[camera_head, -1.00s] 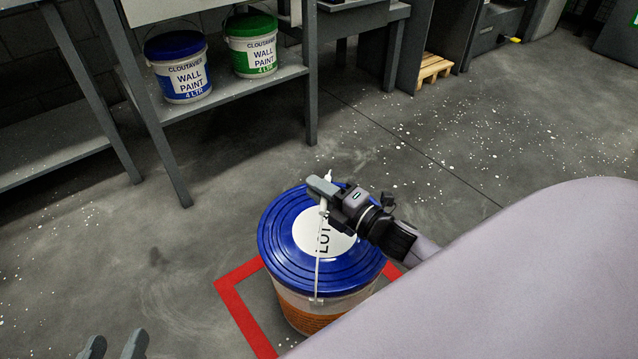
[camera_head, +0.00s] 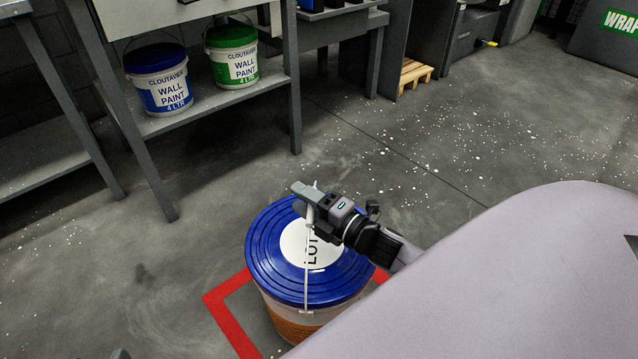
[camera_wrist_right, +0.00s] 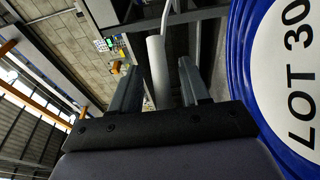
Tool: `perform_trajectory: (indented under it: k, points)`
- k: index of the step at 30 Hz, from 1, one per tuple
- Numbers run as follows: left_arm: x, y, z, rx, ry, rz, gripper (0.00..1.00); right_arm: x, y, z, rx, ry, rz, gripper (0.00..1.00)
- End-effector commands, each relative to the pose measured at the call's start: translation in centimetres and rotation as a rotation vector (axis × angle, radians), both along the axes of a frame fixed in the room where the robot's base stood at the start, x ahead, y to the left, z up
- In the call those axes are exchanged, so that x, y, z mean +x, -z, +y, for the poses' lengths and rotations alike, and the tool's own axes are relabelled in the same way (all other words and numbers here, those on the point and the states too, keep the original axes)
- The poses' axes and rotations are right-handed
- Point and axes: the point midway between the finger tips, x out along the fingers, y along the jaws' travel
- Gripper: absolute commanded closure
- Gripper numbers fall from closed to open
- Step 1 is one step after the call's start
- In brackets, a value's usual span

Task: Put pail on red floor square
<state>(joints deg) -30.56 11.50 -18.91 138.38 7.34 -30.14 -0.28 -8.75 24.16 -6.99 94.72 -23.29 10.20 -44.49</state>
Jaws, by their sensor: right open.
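The pail (camera_head: 306,262) has a blue lid with a white "LOT" label. It appears upright on the floor, inside the red floor square (camera_head: 231,315), whose outline shows at its left and right. My right gripper (camera_head: 310,196) is open over the lid, at the raised handle. In the right wrist view the handle's pale grip (camera_wrist_right: 158,72) lies between the spread fingers (camera_wrist_right: 160,82), and the lid (camera_wrist_right: 250,85) is at the right. Only a fingertip of my left gripper (camera_head: 120,354) shows at the bottom edge. My right arm hides the square's near right part.
A grey shelf (camera_head: 225,97) at the back left holds a blue-lidded paint pail (camera_head: 160,82) and a green-lidded one (camera_head: 233,58). A small wooden pallet (camera_head: 413,72) stands farther back. The speckled floor right of the pail is clear.

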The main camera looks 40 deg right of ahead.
Motion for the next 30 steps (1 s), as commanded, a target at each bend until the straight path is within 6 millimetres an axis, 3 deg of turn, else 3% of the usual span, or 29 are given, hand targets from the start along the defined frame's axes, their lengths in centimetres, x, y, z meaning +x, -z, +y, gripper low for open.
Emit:
perform_trajectory:
  k: [5, 21, 30]
  points:
    - [-0.1, -0.2, -0.2, -0.013, 0.008, 0.025, 0.46, -1.8, 0.0, -0.5, 0.001, 0.001, 0.004, 0.54]
    - [0.5, -0.1, -1.6, -0.093, 0.029, 0.123, 0.46, -10.3, 0.0, -2.9, 0.0, 0.001, 0.003, 0.54]
    - [0.5, 0.2, -1.8, -0.103, 0.036, 0.142, 0.46, -11.5, 0.0, -3.3, 0.0, 0.001, 0.0, 0.54]
